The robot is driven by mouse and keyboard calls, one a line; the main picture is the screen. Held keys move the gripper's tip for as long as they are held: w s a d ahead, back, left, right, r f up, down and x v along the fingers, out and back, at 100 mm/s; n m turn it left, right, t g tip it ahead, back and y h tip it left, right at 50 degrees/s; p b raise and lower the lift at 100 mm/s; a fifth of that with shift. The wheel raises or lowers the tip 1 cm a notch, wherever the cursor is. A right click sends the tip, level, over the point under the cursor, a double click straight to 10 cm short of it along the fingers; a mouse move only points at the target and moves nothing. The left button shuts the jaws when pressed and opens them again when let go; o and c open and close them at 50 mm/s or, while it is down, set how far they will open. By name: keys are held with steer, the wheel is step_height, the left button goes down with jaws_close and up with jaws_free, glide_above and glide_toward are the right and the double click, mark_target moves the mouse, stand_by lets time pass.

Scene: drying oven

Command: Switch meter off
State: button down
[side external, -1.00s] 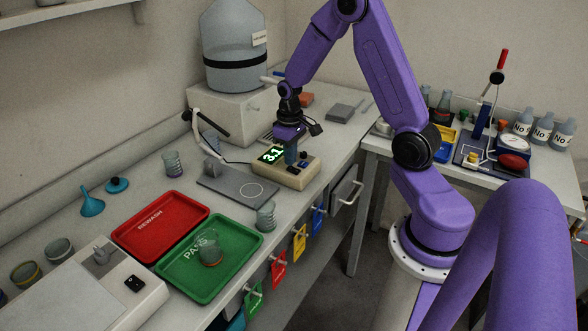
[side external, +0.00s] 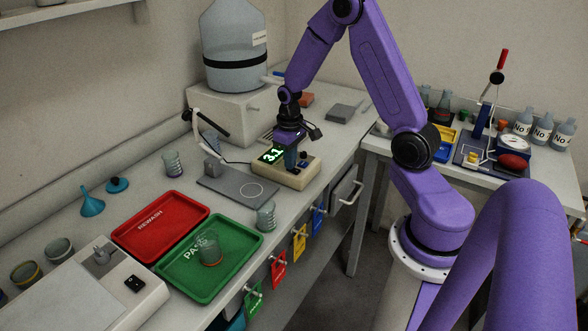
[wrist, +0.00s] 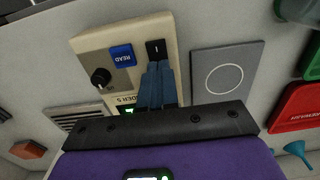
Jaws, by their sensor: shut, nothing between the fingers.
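The meter (side external: 283,178) is a beige box on the bench, its green display (side external: 271,156) lit and reading about 3.1. In the wrist view the meter (wrist: 100,44) shows a blue READ button (wrist: 123,55), a black knob (wrist: 101,77) and a black rocker switch (wrist: 156,48) marked with a line. My gripper (side external: 291,166) is shut and empty, pointing down over the meter. In the wrist view its fingertips (wrist: 158,64) are together at the edge of the rocker switch and cover part of it. I cannot tell whether they touch it.
A grey plate with a ring (side external: 240,188) lies beside the meter. A glass beaker (side external: 266,216), a red tray (side external: 160,225) and a green tray (side external: 222,265) are nearer. A large bottle (side external: 235,60) on a white box stands behind.

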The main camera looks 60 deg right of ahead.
steer(key=shift+f, duration=0.1)
steer(key=shift+r, duration=3.5)
steer(key=s+a+r+n, duration=0.25)
steer(key=s+a, duration=0.25)
steer(key=a, duration=0.3)
steer(key=s+a+r+n, duration=0.2)
steer(key=s+a+n, duration=0.2)
steer(key=a, duration=0.4)
steer(key=s+a+r+n, duration=0.1)
steer(key=s+a+n, duration=0.1)
steer(key=s, duration=0.6)
steer(key=s+a+r+n, duration=0.1)
steer(key=s+n, duration=0.3)
steer(key=s, duration=0.4)
steer(key=shift+s+a+r, duration=0.15)
steer(key=shift+a+r, duration=0.05)
steer(key=shift+a, duration=0.4)
